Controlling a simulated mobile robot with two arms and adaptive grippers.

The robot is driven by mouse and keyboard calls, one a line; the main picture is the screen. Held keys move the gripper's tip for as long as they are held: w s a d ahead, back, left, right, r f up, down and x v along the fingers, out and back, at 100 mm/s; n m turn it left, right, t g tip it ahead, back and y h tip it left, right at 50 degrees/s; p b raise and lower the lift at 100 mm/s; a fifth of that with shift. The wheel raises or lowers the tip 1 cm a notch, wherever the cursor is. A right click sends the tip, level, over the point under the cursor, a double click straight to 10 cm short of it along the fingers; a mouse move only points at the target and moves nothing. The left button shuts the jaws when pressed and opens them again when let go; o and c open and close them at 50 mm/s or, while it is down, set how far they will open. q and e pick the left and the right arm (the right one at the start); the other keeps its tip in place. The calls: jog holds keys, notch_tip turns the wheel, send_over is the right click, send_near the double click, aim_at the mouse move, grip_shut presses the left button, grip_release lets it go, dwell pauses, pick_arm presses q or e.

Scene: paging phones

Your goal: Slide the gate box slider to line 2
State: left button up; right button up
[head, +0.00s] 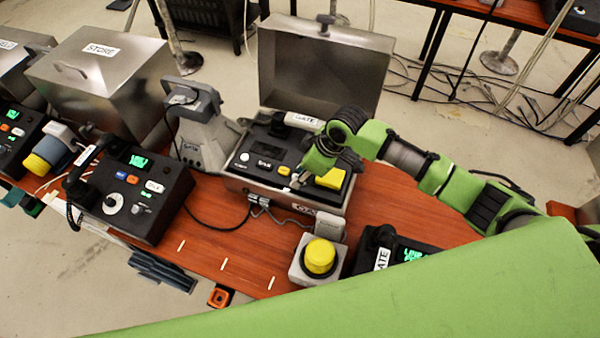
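The gate box (240,188) is an open metal case with its lid (325,65) raised, standing at the back of the red-brown table. Inside is a black panel (247,145) with a white round button, a dark display, a small yellow button and a larger yellow block (330,179). A handset labelled GATE (303,120) lies at the panel's back. My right gripper (300,180) reaches in from the right, low over the panel's right half. Its fingers overlap, so I cannot tell whether they are open or touching anything. I cannot make out the slider. My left gripper is not in view.
A black phone (150,205) with a green display stands left; another (400,258) is at front right. A yellow dome button (320,257) sits in front of the gate box. A grey GATE device (200,130) and a closed STORE box (100,80) stand left.

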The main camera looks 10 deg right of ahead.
jog(key=shift+w+f, duration=0.1)
jog(key=shift+f, duration=0.15)
grip_shut()
jog(key=shift+w+d, duration=0.4)
jog(key=shift+w, duration=0.25)
jog(key=shift+w+d, duration=0.4)
jog(key=shift+w, duration=0.2)
grip_release()
jog(key=v, duration=1.2)
jog(key=shift+s+f, duration=0.1)
